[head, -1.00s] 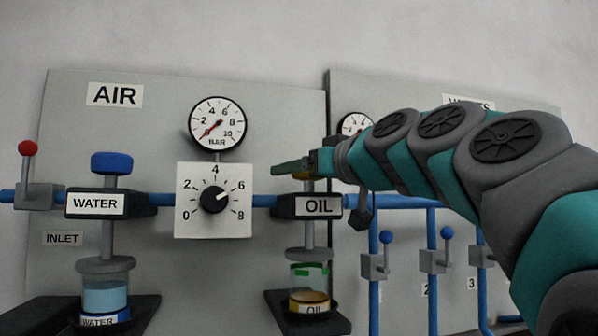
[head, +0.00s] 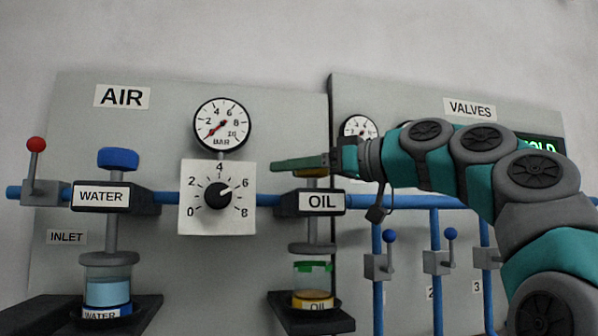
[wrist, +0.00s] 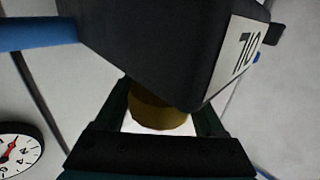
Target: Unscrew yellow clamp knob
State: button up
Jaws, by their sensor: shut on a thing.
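The yellow clamp knob (head: 311,174) sits on top of the black clamp labelled OIL (head: 320,202) in the head view. Only a thin yellow strip shows there under my gripper (head: 292,164). In the wrist view the knob (wrist: 158,112) is a dull gold cylinder between the two fingers of my gripper (wrist: 160,118), against the black clamp body (wrist: 165,45). My gripper is shut on the knob, reaching in from the right. Below the clamp hangs a grey disc (head: 312,248), with an oil jar (head: 314,300) under it.
A blue-knobbed WATER clamp (head: 101,196) stands at the left. A dial plate (head: 217,197) and pressure gauge (head: 222,123) are between the clamps. Blue-balled valve levers (head: 389,237) stand below my arm at the right. The wall above the panels is clear.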

jog(key=shift+a+n+g+y+p, duration=0.1)
jog(key=shift+n+g+y+p, duration=0.3)
jog(key=shift+n+g, duration=0.3)
jog(key=shift+s+r+g, duration=0.1)
jog(key=shift+s+g, duration=0.1)
jog(key=shift+g, duration=0.4)
jog(key=o, duration=1.3)
jog(key=shift+o, duration=0.2)
jog(key=shift+v, duration=3.85)
